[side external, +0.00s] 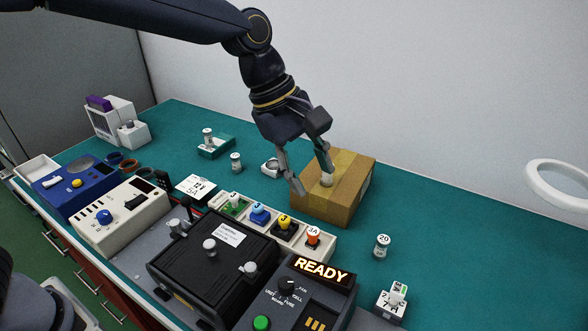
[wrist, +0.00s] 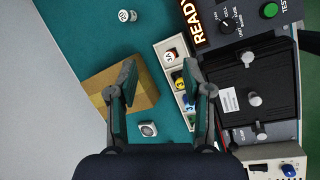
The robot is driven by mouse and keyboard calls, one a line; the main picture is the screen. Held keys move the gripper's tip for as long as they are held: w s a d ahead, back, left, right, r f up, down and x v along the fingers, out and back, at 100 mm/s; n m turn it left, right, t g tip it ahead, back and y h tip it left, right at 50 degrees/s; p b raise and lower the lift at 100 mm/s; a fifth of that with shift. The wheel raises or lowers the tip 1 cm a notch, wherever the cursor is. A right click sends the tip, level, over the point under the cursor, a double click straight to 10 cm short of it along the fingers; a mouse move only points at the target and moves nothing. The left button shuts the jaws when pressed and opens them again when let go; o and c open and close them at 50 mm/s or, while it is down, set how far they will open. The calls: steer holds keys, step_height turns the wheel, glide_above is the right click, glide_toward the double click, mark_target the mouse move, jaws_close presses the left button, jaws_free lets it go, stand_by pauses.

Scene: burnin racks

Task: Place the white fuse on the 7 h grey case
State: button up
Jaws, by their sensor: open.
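My gripper (side external: 314,184) is open and empty, pointing down in front of and above a cardboard box; its spread fingers also show in the wrist view (wrist: 160,78). A white upright piece (side external: 234,199) stands on a green base in the left compartment of the parts tray; it may be the white fuse, but I cannot tell for sure. A small light grey case (side external: 391,304) with a knob and a label stands at the front right; its label seems to show a 7, but is too small to read surely. Another small grey case (side external: 271,166) lies left of my gripper.
The cardboard box (side external: 348,184) stands close behind my fingers. The parts tray (side external: 325,256) also holds blue, yellow and red pieces. A black clamp fixture (side external: 190,262) and a READY tester (side external: 290,305) stand in front. A labelled cylinder (side external: 382,247) stands right, amid clear green mat.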

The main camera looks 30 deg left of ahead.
steer(key=s+a+r+m+t+y, duration=0.1)
steer(key=s+a+r+m, duration=0.15)
steer(key=a, duration=0.35)
steer(key=s+a+r+m+t, duration=0.1)
steer(key=s+a+m, duration=0.1)
steer(key=s+a, duration=0.25)
steer(key=s+a+r+m+y, duration=0.1)
steer(key=s+a+r+m, duration=0.15)
steer(key=a, duration=0.35)
steer(key=s+a+f+m+t+y, duration=0.1)
steer(key=s+a+f+m+y, duration=0.1)
steer(key=s+a+m, duration=0.4)
steer(key=s+a+f, duration=0.1)
steer(key=s+a, duration=0.1)
steer(key=s, duration=0.1)
steer(key=shift+s+a+f+t, duration=0.2)
steer(key=shift+s+a+t, duration=0.2)
